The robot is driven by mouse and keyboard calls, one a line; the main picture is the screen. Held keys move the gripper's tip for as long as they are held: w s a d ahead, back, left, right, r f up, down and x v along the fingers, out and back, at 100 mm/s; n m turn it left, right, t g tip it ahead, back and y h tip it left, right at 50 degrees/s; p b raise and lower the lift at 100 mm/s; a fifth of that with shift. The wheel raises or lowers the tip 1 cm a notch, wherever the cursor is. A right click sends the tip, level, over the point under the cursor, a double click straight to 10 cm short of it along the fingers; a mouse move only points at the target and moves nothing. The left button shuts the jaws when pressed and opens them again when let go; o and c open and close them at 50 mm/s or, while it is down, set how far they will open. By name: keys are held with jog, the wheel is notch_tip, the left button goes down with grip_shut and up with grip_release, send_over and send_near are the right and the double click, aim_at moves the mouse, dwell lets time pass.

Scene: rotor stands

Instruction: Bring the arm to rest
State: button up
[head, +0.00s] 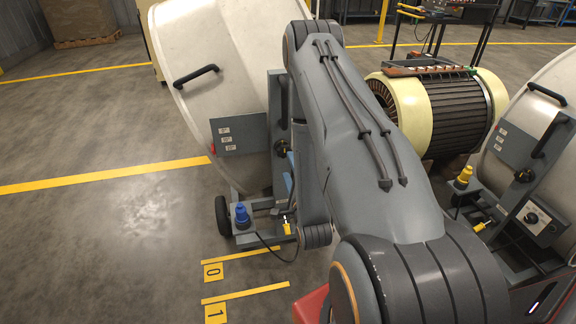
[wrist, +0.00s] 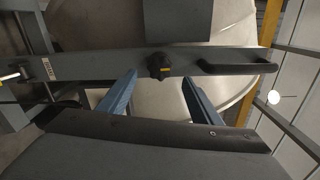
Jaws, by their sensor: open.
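My arm fills the middle of the head view, raised and bent, with its far end in front of the left cream rotor housing (head: 215,75). My gripper (wrist: 159,80) shows in the wrist view as two blue fingers set well apart, with nothing between them. Beyond the fingertips is a grey bar with a black knob (wrist: 160,66) bearing a yellow mark. A black handle (wrist: 237,68) is to the right on the same bar. In the head view my gripper is mostly hidden behind my own arm; I cannot tell its gap to the stand.
The left stand has a blue plug (head: 241,213) and a black wheel at its base. A rotor with cream ends (head: 440,110) stands behind my arm. Another cream housing (head: 555,110) is at the right edge. Floor with yellow lines is clear at the left.

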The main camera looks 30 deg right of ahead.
dwell(0.5)
jog(key=a+r+n+g+y+p, duration=0.4)
jog(key=a+r+n+g+p, duration=0.2)
jog(key=a+r+n+g, duration=0.45)
jog(key=s+a+r+n+g+p, duration=0.1)
jog(key=s+r+n, duration=0.3)
jog(key=s, duration=0.4)
jog(key=s+a+r+n+g+p, duration=0.1)
jog(key=s+a+r+n+g, duration=0.2)
jog(key=s, duration=0.5)
jog(key=s+a+r+n+g+y+p, duration=0.1)
jog(key=s+a+r+n+g+p, duration=0.1)
jog(key=s+r+n, duration=0.3)
jog(key=s+a+r+g, duration=0.1)
jog(key=s+r, duration=0.1)
jog(key=s, duration=0.1)
jog(key=shift+n, duration=0.35)
